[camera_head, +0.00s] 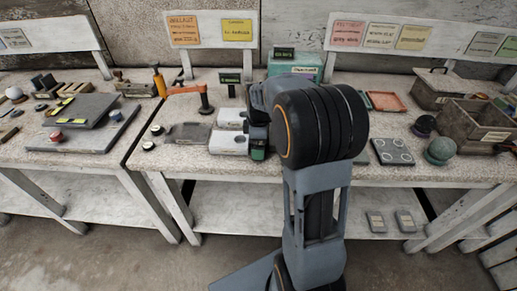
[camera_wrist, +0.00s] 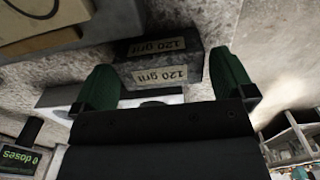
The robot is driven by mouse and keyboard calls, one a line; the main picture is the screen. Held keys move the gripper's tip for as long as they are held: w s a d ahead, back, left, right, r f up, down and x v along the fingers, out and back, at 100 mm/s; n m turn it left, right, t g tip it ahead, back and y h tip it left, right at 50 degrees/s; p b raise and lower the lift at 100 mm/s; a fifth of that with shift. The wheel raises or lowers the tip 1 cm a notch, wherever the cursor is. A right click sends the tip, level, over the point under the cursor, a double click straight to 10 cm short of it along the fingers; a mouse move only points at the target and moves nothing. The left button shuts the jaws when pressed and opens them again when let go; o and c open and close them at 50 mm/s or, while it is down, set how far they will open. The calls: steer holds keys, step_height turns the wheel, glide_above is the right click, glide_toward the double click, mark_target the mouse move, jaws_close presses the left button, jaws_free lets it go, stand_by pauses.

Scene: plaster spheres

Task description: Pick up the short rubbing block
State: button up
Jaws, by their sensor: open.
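A dark grey block (camera_wrist: 190,45) with two pale "120" labels shows in the wrist view, just beyond the gap between my fingers. It looks like a rubbing block, but I cannot tell its full length. My gripper (camera_wrist: 165,85) is open, with one green finger on each side of the labelled face. I cannot tell whether either finger touches the block. In the head view my gripper (camera_head: 258,150) is low at the bench, right beside pale blocks (camera_head: 228,142). My arm hides much of the spot there.
In the head view a dark grey piece (camera_head: 187,133) lies left of the pale blocks.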

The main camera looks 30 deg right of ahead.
steer(key=shift+f, duration=0.35)
steer(key=c, duration=0.9)
steer(key=shift+r, duration=0.5)
step_height(320, 180, up, 2)
steer(key=shift+r, duration=0.1)
steer(key=s+r, duration=0.3)
steer(key=s, duration=0.1)
steer(key=s+r, duration=0.3)
steer(key=s, duration=0.2)
steer(key=s+r, duration=0.3)
steer(key=s, duration=0.2)
steer(key=shift+a+r, duration=0.15)
steer(key=shift+r, duration=0.25)
